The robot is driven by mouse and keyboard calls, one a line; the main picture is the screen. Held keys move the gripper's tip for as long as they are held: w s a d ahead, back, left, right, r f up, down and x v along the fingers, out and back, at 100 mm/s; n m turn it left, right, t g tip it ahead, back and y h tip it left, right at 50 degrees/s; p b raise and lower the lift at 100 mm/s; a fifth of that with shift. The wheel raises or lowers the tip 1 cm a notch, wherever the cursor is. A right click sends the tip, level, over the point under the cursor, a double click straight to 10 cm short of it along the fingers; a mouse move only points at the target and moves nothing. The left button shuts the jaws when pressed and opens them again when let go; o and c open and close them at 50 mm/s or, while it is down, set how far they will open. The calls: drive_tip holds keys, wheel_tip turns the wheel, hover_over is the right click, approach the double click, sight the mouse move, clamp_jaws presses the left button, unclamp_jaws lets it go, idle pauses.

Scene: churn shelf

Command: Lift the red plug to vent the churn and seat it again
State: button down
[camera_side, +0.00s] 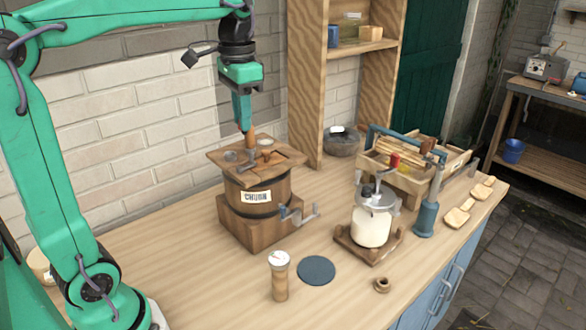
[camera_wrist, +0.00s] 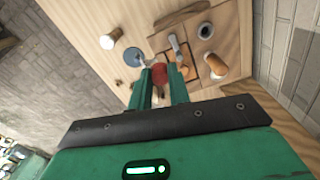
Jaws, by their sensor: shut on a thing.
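The wooden churn (camera_side: 258,190), labelled CHURN, stands on the bench with a square wooden lid (camera_side: 285,168) on top. My gripper (camera_side: 244,129) points down over the back part of the lid. In the wrist view, the red plug (camera_wrist: 159,73) lies between the fingertips of my gripper (camera_wrist: 161,84), and the jaws are shut on it. The side view does not show the plug clearly; whether it still sits in its hole or is clear of the lid cannot be told.
An orange wooden peg (camera_wrist: 216,65) stands on the lid close to the fingers. A metal crank (camera_side: 300,213) juts from the churn's front. A glass jar device (camera_side: 372,222), a dial-topped cylinder (camera_side: 279,275) and a dark disc (camera_side: 316,270) stand to the right and front.

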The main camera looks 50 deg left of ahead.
drive_tip(key=w+a+f, duration=0.1)
drive_tip(key=a+f, duration=0.2)
drive_tip(key=a, duration=0.6)
drive_tip(key=shift+f, duration=0.1)
drive_tip(key=shift+f, duration=2.2)
drive_tip(key=shift+f, duration=1.2)
idle(0.7)
drive_tip(key=shift+r, duration=0.1)
idle(0.5)
drive_tip(key=c, duration=1.3)
unclamp_jaws()
drive_tip(key=shift+c, duration=0.2)
drive_tip(key=shift+c, duration=1.4)
